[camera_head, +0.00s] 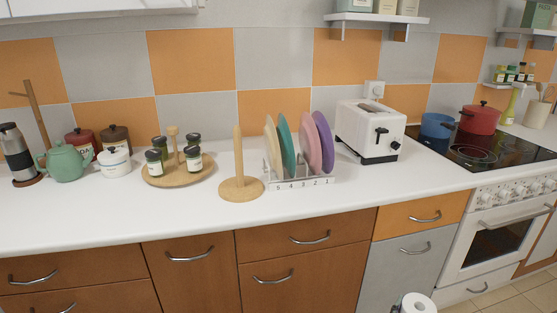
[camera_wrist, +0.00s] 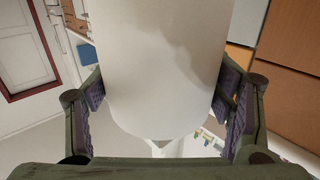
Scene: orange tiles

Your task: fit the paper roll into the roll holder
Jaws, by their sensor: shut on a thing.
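The paper roll (camera_head: 416,304) is white and shows at the bottom edge of the head view, in front of the grey cabinet, with its dark core hole facing up. Most of it is cut off by the frame. In the wrist view my gripper (camera_wrist: 162,92) is shut on the white roll (camera_wrist: 155,65), with one finger on each side. The roll holder (camera_head: 240,185) is a round wooden base with an upright wooden peg on the white counter. Its peg is bare. The roll is below the counter top and to the right of the holder.
A plate rack (camera_head: 302,183) with coloured plates stands just right of the holder. A round wooden tray (camera_head: 178,176) with jars is at its left. A white toaster (camera_head: 370,130) stands farther right. The counter (camera_head: 130,215) is clear in front of the holder.

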